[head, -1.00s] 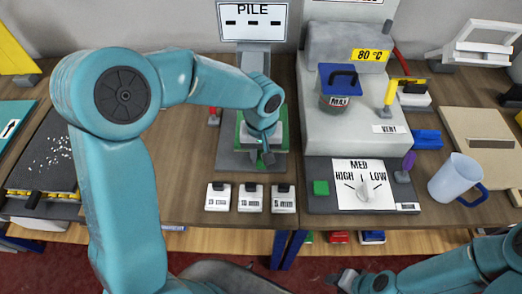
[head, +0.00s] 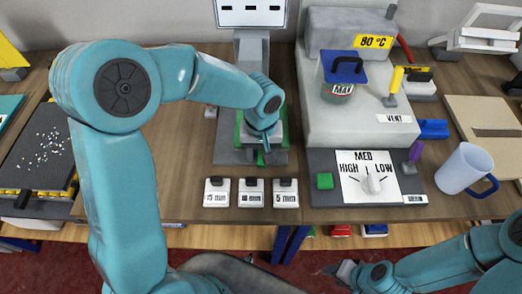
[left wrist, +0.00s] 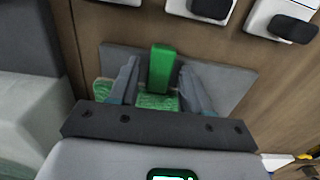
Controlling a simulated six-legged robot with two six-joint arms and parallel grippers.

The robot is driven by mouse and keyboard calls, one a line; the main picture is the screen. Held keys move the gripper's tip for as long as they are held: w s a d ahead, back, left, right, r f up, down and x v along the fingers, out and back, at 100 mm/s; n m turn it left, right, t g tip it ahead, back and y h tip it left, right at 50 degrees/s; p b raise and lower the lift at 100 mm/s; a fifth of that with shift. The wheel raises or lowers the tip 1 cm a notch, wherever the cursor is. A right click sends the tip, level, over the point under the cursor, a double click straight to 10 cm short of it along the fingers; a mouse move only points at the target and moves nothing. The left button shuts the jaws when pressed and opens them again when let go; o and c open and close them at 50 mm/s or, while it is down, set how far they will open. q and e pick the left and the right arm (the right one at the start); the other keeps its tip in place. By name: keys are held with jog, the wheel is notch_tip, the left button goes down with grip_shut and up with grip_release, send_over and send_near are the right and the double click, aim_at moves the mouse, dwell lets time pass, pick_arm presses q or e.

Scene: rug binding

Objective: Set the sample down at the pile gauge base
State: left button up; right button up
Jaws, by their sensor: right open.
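The pile gauge base (head: 232,156) is a grey plate below the PILE sign in the head view; it also shows in the left wrist view (left wrist: 225,85). My left gripper (head: 265,143) is low over this base. In the left wrist view its two grey fingers (left wrist: 160,80) stand apart, on either side of an upright green block (left wrist: 162,70). A textured green patch (left wrist: 155,102), seemingly the sample, shows at the base between and beside the fingers; the rest is hidden by my gripper. My right gripper (head: 346,270) is open at the lower right, before the table's front edge.
Three white blocks labelled in mm (head: 251,193) stand in front of the base. To the right are a dial panel (head: 365,178), a grey machine with a blue-lidded jar (head: 340,80) and a mug (head: 465,168). A dark tray with white specks (head: 40,150) lies at the left.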

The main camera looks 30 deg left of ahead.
pick_arm(q)
jog(key=shift+d+r, duration=0.1)
jog(key=shift+r, duration=0.2)
jog(key=shift+r+p, duration=0.3)
notch_tip(320, 180, up, 11)
jog(key=shift+r, duration=0.2)
